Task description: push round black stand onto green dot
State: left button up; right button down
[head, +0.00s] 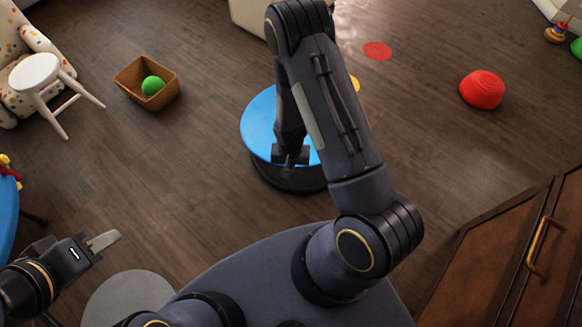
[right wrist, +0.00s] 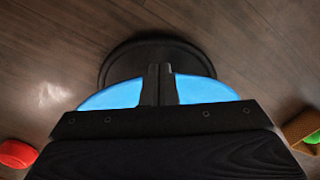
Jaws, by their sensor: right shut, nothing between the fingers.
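The round black stand (head: 280,180) shows at the near edge of a round blue top (head: 258,122) in the head view, partly hidden by my right arm. In the right wrist view the black stand (right wrist: 155,48) curves beyond the blue top (right wrist: 110,95). My right gripper (head: 291,158) is shut and empty over the near part of the blue top. Its fingers (right wrist: 160,72) point toward the stand; contact cannot be told. My left gripper (head: 108,240) is at the lower left, away from the stand; its opening is unclear. I see no green dot on the floor.
A red dot (head: 377,51) lies on the floor beyond my right arm. A brown basket (head: 130,78) holds a green ball (head: 152,86). A red dome (head: 482,89) is at the right, a white stool (head: 36,72) at the left. Wooden cabinets (head: 505,250) stand lower right.

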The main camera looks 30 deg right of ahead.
jog(key=w+d+f+b, duration=0.2)
jog(key=w+f+b, duration=0.1)
jog(key=f, duration=0.6)
jog(key=shift+w+f+b, duration=0.15)
jog(key=shift+f+b, duration=0.25)
jog(key=shift+b, duration=0.3)
